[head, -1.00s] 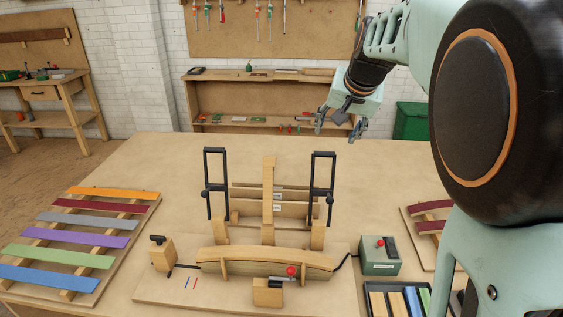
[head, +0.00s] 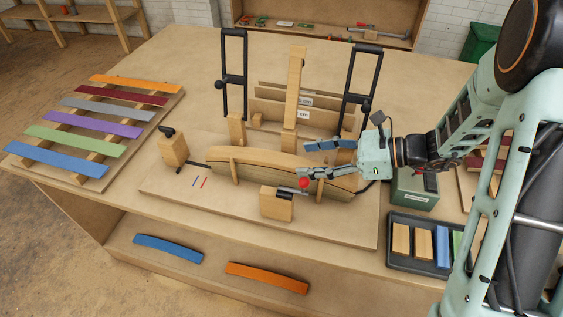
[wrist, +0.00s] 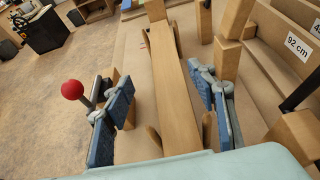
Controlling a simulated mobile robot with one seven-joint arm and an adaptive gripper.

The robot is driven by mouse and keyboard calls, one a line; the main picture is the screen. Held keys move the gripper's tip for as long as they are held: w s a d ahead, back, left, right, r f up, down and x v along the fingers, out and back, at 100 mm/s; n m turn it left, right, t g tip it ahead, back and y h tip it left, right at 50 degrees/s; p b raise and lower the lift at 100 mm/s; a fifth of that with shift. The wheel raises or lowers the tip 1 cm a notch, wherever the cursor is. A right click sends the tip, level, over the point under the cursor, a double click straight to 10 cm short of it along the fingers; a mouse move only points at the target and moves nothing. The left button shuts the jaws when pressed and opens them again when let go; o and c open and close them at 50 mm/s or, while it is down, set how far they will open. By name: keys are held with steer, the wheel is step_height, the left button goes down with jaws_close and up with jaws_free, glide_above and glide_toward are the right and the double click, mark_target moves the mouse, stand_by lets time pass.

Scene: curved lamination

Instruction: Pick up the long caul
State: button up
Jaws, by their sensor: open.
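A long, pale, gently curved wooden bar (head: 258,157), apparently the long caul, lies along the top of the curved form (head: 270,175) on the bench. It runs up the middle of the wrist view (wrist: 181,95). My gripper (head: 318,160) is open over the right part of the bar. In the wrist view, one blue-padded finger is on each side of it, with a visible gap on both sides. Labelled boards (head: 280,108) stand behind the form; one reads 92 cm in the wrist view (wrist: 298,45). I cannot tell whether these count as cauls.
Two black clamp frames (head: 234,75) and a wooden post (head: 295,90) rise behind the form. A red-knobbed toggle clamp (head: 303,183) stands close to my near finger. A green box (head: 415,190) and a tray of blocks (head: 420,269) are right; coloured strips (head: 92,125) are left.

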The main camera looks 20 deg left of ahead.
mark_target(280, 158)
steer(key=x, duration=0.6)
steer(key=shift+w+a+f, duration=0.1)
steer(key=shift+w+a, duration=0.2)
steer(key=shift+w, duration=0.05)
steer(key=c, duration=1.4)
